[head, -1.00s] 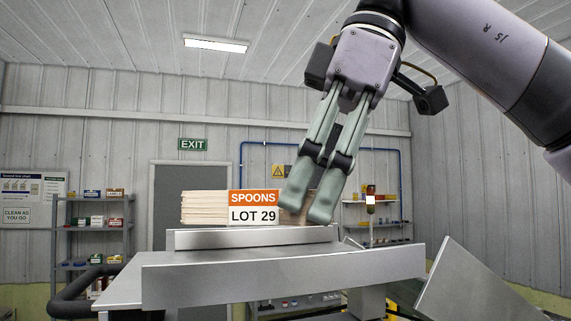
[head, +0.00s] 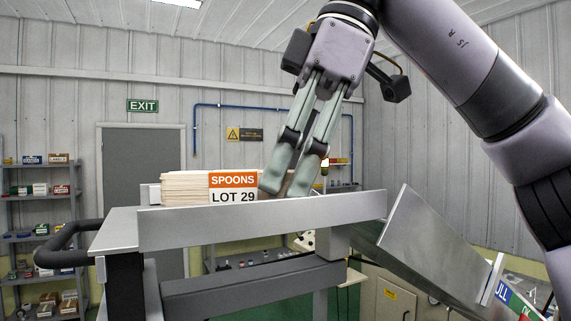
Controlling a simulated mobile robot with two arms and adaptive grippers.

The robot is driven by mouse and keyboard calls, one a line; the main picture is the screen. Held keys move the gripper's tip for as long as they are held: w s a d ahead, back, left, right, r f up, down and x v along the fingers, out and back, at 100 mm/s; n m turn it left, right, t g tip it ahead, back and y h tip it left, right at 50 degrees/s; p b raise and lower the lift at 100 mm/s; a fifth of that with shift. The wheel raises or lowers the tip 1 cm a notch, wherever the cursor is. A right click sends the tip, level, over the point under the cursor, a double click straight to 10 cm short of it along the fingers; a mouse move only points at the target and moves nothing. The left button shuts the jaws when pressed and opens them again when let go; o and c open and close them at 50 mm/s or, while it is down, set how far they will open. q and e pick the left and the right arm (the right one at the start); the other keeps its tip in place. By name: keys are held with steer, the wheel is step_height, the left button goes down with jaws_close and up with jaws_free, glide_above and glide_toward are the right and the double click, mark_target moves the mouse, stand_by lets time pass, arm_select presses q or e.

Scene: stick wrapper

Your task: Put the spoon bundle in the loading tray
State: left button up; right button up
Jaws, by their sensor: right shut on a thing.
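The spoon bundle is a stack of pale wooden sticks (head: 184,187) with an orange and white label (head: 233,188) reading SPOONS, LOT 29. My right gripper (head: 286,187) comes down from above and is shut on the right end of the bundle. The bundle is level, and its lower edge is hidden behind the long metal front wall of what looks like the loading tray (head: 265,221). I cannot tell whether the bundle touches the tray floor. My left gripper is not in view.
A flat metal end (head: 116,232) with a dark curved handle (head: 62,257) is at the left. Shelves (head: 45,195) and a grey door (head: 144,165) stand behind.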

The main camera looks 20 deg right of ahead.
steer(key=shift+w+a+f+b, duration=0.1)
steer(key=shift+f+b, duration=0.3)
steer(key=o, duration=1.3)
